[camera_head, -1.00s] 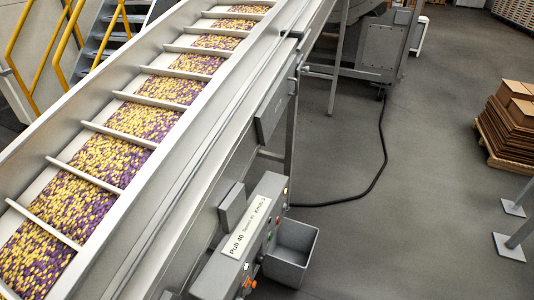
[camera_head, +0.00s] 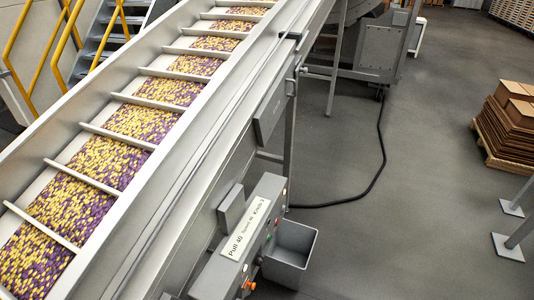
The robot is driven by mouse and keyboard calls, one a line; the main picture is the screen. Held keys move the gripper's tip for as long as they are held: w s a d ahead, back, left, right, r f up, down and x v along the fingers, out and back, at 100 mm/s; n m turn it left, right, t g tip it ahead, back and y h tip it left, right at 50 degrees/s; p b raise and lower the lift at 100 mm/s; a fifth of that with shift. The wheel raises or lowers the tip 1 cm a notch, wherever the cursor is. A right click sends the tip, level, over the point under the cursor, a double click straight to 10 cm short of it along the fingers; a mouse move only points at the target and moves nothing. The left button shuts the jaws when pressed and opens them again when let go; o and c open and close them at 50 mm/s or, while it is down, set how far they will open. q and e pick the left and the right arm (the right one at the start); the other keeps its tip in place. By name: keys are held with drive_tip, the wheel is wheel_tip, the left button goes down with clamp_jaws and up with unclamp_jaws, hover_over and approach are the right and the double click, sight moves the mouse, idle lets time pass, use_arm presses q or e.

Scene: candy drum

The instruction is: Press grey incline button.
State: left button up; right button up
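A grey control box (camera_head: 225,262) is fixed to the side of the inclined conveyor, at the lower middle of the head view. A white label (camera_head: 246,228) with printed text lies along its top. Small buttons and knobs, including an orange knob (camera_head: 249,285), sit on its right-facing side. This side is seen at a steep angle, so I cannot tell which button is the grey incline one. Neither of my grippers is in view.
The inclined conveyor (camera_head: 190,130) carries yellow and purple candies between cross bars. A grey open bin (camera_head: 290,254) stands just right of the control box. A black cable (camera_head: 381,150) lies on the floor. Stacked cardboard (camera_head: 512,120) on a pallet stands right. The floor between is clear.

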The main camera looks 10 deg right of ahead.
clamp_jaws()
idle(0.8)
